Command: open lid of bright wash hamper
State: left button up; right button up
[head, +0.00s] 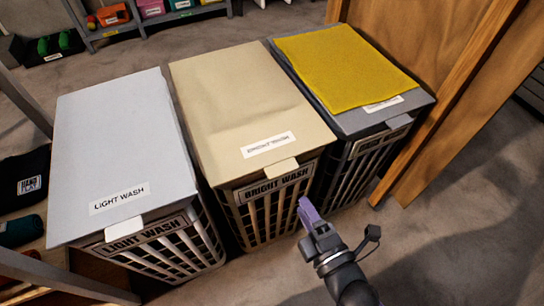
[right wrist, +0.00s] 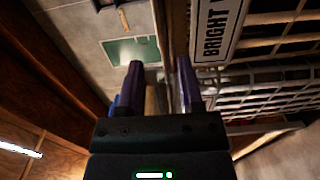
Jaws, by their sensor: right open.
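The bright wash hamper (head: 268,206) stands in the middle of three hampers, with a dark slatted body and a "BRIGHT WASH" plate. Its beige lid (head: 230,95) lies shut, with a small pale tab (head: 282,165) jutting over the front edge. My right gripper (head: 306,214) is just in front of the hamper's right front, lower than the tab and apart from it in the picture. In the right wrist view its two purple fingers (right wrist: 160,84) are spread, beside the "BRIGHT" plate (right wrist: 213,30); I see nothing clearly held. My left gripper is out of view.
The light wash hamper (head: 125,130) stands close on the left, lid shut. A grey hamper (head: 350,121) with a yellow cloth (head: 345,65) on its lid stands close on the right, beside a wooden panel (head: 420,50). Floor (head: 470,225) is clear at front right.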

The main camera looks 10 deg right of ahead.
aim_at(285, 174)
jog(key=b+x, duration=0.4)
jog(key=x, duration=0.5)
jog(key=shift+w, duration=0.1)
jog(key=shift+r, duration=0.1)
jog(key=c, duration=0.3)
grip_shut()
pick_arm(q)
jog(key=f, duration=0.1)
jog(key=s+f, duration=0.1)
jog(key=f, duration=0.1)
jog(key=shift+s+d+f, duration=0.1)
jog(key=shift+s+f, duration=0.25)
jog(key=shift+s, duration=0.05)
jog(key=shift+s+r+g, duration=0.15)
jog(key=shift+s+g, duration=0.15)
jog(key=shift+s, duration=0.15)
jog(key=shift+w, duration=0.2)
